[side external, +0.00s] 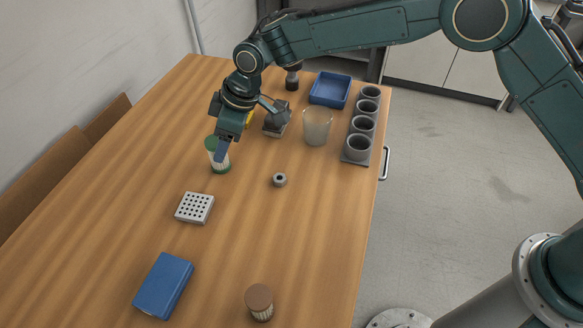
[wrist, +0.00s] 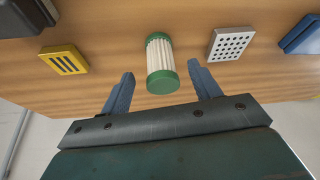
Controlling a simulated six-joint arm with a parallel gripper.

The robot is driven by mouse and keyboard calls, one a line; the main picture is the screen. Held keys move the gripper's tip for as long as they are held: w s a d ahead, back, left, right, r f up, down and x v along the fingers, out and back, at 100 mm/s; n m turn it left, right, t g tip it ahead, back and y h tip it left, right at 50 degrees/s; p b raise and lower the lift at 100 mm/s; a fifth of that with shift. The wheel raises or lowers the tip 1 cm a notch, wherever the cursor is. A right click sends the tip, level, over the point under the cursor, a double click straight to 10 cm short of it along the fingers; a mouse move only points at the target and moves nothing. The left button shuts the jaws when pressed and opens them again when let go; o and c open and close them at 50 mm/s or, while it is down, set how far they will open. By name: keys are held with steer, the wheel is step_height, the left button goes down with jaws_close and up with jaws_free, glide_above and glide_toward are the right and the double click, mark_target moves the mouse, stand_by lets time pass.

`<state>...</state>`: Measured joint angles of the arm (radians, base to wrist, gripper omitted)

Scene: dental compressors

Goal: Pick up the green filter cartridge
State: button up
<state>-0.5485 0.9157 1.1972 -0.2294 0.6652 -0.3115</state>
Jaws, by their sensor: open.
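The green filter cartridge (side external: 213,146) is a white pleated cylinder with green end caps, standing upright on the table at the left of the middle in the side external view. In the wrist view the cartridge (wrist: 160,60) shows near the middle, just beyond and between the fingertips. My gripper (side external: 220,150) is open, its blue fingers pointing down at the cartridge and partly covering it in the side external view. In the wrist view my gripper (wrist: 160,76) has clear gaps on both sides of the cartridge, and the fingers do not appear to touch it.
A white perforated block (side external: 195,208), a blue box (side external: 163,285), a brown-capped cartridge (side external: 259,302) and a small metal ring (side external: 279,180) lie nearer. A clear cup (side external: 317,127), blue tray (side external: 330,89) and row of grey cups (side external: 358,147) stand right. A yellow slotted block (wrist: 64,60) lies left.

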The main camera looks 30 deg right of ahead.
steer(key=shift+w+a+f, duration=0.1)
steer(key=shift+a+f, duration=0.05)
steer(key=shift+f, duration=0.3)
steer(key=shift+f, duration=0.1)
steer(key=shift+x, duration=2.45)
steer(key=shift+a, duration=0.1)
steer(key=c, duration=1.1)
steer(key=shift+r, duration=0.2)
step_height(320, 180, up, 20)
